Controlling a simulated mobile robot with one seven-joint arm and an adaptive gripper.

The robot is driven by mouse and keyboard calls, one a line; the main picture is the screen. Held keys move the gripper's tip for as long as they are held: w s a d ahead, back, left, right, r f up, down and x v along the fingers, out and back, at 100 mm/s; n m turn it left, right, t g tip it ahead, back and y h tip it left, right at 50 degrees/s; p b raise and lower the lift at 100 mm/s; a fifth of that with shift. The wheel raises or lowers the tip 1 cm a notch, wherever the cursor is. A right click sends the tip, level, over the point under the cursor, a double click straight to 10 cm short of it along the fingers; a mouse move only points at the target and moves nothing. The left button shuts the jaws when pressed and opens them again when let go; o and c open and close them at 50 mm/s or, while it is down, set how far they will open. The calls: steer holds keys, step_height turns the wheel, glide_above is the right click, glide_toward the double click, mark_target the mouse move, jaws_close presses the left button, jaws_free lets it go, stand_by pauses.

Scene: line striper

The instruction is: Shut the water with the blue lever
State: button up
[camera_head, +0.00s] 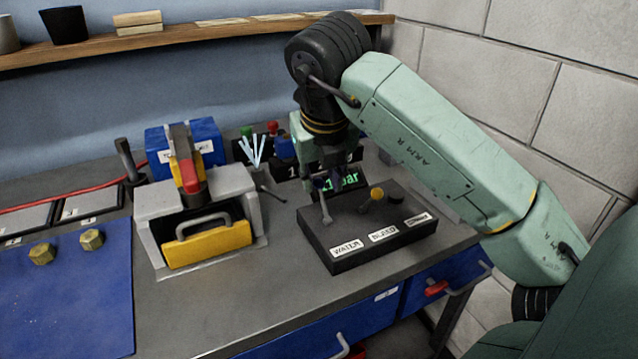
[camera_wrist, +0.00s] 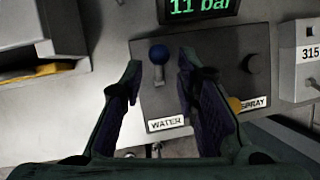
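The blue lever (camera_wrist: 158,54) shows in the wrist view as a round blue knob on a short grey stem, above the WATER label (camera_wrist: 166,124). It stands on the dark control box (camera_head: 345,245). My gripper (camera_wrist: 159,68) is open, with one finger on each side of the knob and visible gaps between. In the head view my gripper (camera_head: 326,188) hangs over the left part of the box and hides the knob; a grey lever stem (camera_head: 326,208) shows below it. A display (camera_wrist: 200,7) behind reads 11 bar.
A yellow knob (camera_head: 377,193) stands on the same box, right of the lever, near the BLEED label (camera_head: 383,235). A dark round knob (camera_wrist: 249,64) is above the SPRAY label. A grey fixture with a yellow handled front (camera_head: 207,245) stands to the left.

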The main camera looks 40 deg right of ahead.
mark_target(321, 186)
steer(key=shift+p+x, duration=0.4)
steer(key=shift+x, duration=1.95)
steer(key=shift+w, duration=0.1)
jaws_close()
